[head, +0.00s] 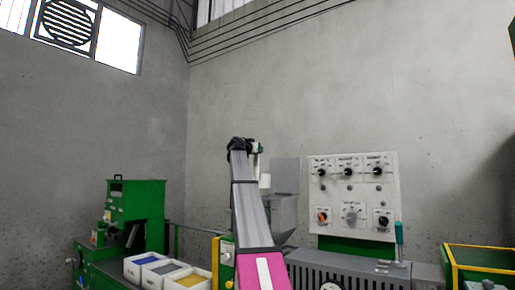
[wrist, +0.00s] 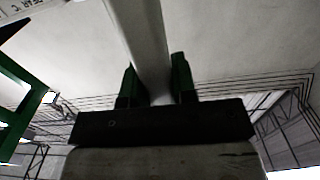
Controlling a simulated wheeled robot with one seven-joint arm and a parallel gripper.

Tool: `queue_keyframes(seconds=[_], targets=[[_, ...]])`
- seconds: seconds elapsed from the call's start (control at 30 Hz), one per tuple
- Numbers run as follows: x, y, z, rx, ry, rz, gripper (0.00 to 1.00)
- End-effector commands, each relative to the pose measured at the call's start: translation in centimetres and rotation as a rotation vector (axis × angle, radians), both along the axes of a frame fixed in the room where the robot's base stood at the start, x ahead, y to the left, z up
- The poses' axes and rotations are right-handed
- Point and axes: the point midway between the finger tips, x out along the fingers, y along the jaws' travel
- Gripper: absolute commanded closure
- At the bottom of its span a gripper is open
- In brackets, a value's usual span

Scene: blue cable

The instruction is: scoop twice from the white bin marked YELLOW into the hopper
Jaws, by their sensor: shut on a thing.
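A white bin (head: 172,286) with yellow contents stands at the lower left of the head view, cut by the frame's bottom edge. Its marking cannot be read. The grey hopper (head: 283,207) stands at centre, partly hidden behind my raised arm. In the wrist view my gripper (wrist: 154,64) has its two green fingers shut on a pale grey handle (wrist: 139,30), which I take to be the scoop's. The scoop's bowl is not in the wrist view, so I cannot tell whether it holds anything. In the head view my wrist is up near the hopper's top.
Two more white bins, one with blue contents (head: 146,259) and one with grey (head: 166,268), stand beside the yellow one. A green machine (head: 137,207) is behind them. A control panel (head: 352,193) stands right of the hopper. A yellow-rimmed green container (head: 480,257) is at far right.

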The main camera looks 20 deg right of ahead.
Motion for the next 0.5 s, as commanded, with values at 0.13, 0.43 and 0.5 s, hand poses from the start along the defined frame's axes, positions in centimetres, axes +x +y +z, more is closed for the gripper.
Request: queue_keyframes(seconds=[0.13,0.43,0.5], targets=[[-0.8,-0.4,-0.2,0.029,-0.054,-0.001,1.00],[-2.7,-1.5,-0.6,0.115,-0.198,0.000,1.00],[-3.2,-1.8,-0.7,0.138,-0.238,0.000,1.00]])
